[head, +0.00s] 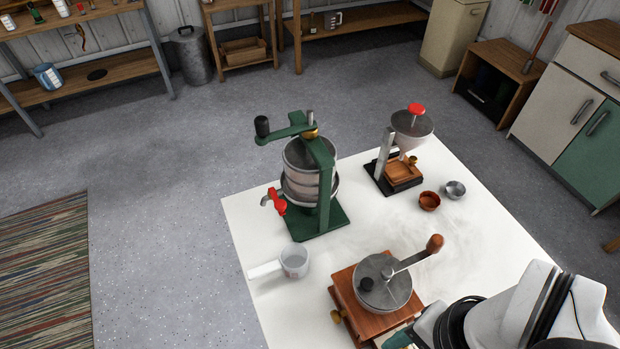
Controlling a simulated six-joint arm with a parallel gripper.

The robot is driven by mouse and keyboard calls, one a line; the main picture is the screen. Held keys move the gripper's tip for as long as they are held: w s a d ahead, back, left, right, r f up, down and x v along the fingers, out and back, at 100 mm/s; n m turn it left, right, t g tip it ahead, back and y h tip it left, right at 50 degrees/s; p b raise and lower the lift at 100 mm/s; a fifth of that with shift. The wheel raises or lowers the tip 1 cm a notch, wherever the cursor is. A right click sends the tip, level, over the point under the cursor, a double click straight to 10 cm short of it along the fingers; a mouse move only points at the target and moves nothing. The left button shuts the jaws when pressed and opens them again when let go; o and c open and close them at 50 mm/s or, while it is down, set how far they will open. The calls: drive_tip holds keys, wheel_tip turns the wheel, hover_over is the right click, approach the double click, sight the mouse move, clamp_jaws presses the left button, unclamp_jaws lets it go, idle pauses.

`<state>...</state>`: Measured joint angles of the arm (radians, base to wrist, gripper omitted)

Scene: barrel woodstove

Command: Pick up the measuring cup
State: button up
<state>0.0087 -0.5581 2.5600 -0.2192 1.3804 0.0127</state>
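A small pale measuring cup (295,262) stands on the white tabletop (350,262), near its left edge. Its straight white handle points left, out towards the table edge. A clear jug-like cup (333,20) also stands on a wooden bench at the back. Part of my white and black arm reaches in at the bottom right, to the right of the wooden hand grinder.
A green press (321,180) with a red tap stands just behind the cup. A wooden hand grinder (372,300) with a crank stands to its front right.

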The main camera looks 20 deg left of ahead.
drive_tip(key=shift+o, duration=1)
